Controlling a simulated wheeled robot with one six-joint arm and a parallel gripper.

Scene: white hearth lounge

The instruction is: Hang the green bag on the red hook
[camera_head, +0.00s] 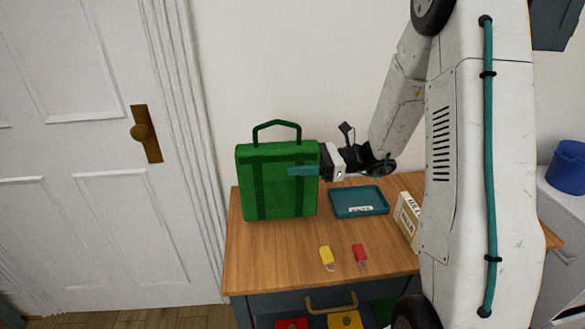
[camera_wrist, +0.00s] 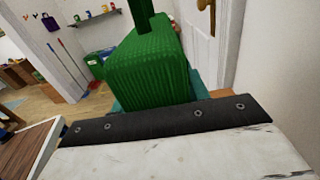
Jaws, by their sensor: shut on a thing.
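The green bag (camera_head: 262,185) is a boxy, upright bag with darker straps and a top handle. It is at the left part of the wooden table; I cannot tell whether its base touches the top. My gripper (camera_head: 305,172) reaches it from the right, with a teal finger across its front face, and is shut on the bag's body below the handle. In the wrist view the bag (camera_wrist: 150,65) fills the space beyond the dark gripper edge, with teal finger parts at both sides.
The wooden table (camera_head: 290,262) also bears a teal tray (camera_head: 345,203), a yellow tag (camera_head: 326,257), a red tag (camera_head: 360,255) and a cream box (camera_head: 408,218). A white door (camera_head: 85,150) is at left. The wrist view shows a purple thing (camera_wrist: 49,21) on a far wall.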

